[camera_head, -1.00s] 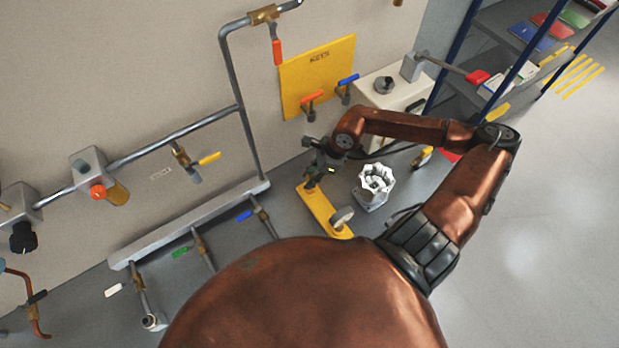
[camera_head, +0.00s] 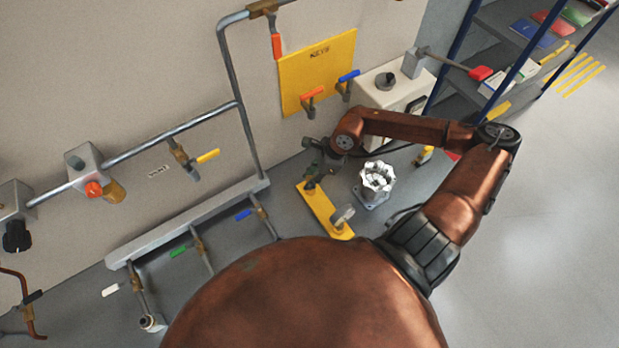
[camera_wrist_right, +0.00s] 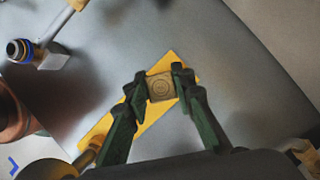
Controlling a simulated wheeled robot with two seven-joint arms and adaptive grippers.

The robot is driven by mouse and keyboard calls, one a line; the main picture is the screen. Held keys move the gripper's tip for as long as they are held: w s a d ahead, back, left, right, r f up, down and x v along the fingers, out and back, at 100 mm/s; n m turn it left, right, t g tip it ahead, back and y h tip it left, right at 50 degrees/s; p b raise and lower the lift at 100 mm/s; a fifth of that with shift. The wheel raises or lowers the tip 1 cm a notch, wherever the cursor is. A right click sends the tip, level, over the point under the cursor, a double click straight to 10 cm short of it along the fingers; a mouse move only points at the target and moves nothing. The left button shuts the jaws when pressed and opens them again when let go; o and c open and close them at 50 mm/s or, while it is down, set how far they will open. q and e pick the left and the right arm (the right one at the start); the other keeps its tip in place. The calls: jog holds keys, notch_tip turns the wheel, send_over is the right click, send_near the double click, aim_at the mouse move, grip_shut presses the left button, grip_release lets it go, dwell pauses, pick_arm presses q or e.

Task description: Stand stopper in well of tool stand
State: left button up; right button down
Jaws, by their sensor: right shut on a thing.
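My right gripper (camera_head: 312,180) is at the far end of a yellow plate (camera_head: 322,212) on the grey surface. In the right wrist view its dark green fingers (camera_wrist_right: 160,88) are shut on a small tan block (camera_wrist_right: 161,86) with a round mark on its face, which I take to be the stopper. The yellow plate (camera_wrist_right: 150,125) shows behind the block; I cannot tell whether they touch. A silver-white fluted holder (camera_head: 376,180) on a square base stands to the right of the plate, possibly the tool stand. Its well cannot be made out. My left gripper is not in view.
A small grey part (camera_head: 343,217) sits at the plate's near end. Pipes with coloured valve handles (camera_head: 205,156) run along the wall on the left. A pale box (camera_head: 390,88) stands behind the holder. My arm passes close to it. Open floor lies to the right.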

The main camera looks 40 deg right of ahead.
jog(key=shift+f+b, duration=0.65)
jog(key=shift+f, duration=0.2)
jog(key=c, duration=1.6)
grip_release()
jog(key=shift+d, duration=0.1)
jog(key=shift+v, duration=5.95)
